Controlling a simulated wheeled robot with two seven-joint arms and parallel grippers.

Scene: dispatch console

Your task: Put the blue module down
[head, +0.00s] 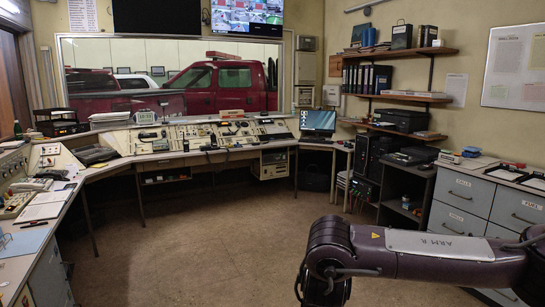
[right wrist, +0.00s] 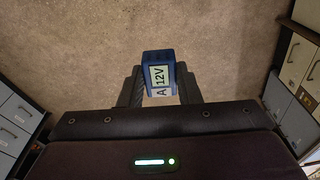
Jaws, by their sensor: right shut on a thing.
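The blue module (right wrist: 159,58) shows in the right wrist view, with a pale label reading "12V" and "A". My right gripper (right wrist: 159,88) is shut on it, one finger on each side. The module is held over the brown floor, clear of any furniture around it. In the head view my right arm crosses the lower right, and its gripper and the module are not seen there. My left gripper is in neither view.
A long console desk (head: 160,158) curves along the left and back. Grey drawer cabinets (head: 460,204) stand at the right, with small items on top, including a blue one (head: 471,152). A black shelf unit (head: 405,190) stands beside them. The middle floor (head: 200,235) is clear.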

